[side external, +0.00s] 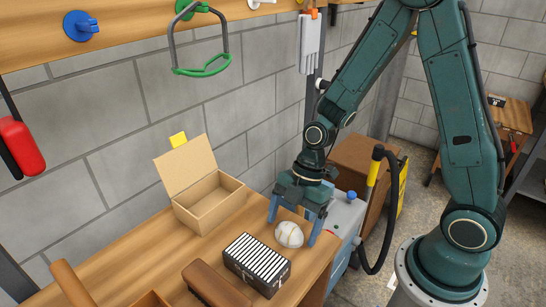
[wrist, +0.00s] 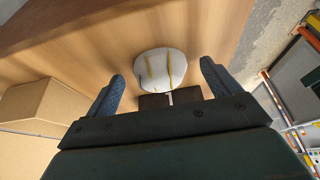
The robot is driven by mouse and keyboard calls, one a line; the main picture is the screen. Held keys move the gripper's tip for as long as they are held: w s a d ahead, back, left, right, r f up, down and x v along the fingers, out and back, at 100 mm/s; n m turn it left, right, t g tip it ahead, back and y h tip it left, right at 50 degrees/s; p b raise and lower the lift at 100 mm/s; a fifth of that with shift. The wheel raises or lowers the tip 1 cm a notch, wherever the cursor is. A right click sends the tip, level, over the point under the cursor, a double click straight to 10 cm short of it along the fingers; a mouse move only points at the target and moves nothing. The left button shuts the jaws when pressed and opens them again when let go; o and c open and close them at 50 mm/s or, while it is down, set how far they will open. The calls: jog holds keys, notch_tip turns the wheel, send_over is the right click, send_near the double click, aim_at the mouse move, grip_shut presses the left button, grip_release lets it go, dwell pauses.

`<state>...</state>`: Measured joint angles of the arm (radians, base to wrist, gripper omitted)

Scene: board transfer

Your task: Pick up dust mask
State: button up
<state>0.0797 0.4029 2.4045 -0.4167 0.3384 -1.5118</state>
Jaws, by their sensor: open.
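The dust mask (side external: 289,235) is a white rounded cup with yellow straps, lying on the wooden workbench near its right end. In the wrist view the mask (wrist: 161,70) lies between and ahead of the two blue fingers. My gripper (side external: 296,230) is open and points down over the mask, with one finger on either side of it. In the wrist view my gripper (wrist: 160,88) shows a gap between each finger and the mask. I see nothing held. Whether the fingertips touch the bench is unclear.
A black-and-white striped box (side external: 257,264) stands close in front of the mask. An open cardboard box (side external: 207,204) is to the left, by the wall. A brown block (side external: 216,286) lies nearer the front. The bench's right edge (side external: 325,270) is close by.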

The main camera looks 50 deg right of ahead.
jog(key=shift+a+f, duration=0.1)
jog(key=shift+f, duration=0.2)
jog(key=shift+c, duration=0.4)
jog(key=c, duration=1)
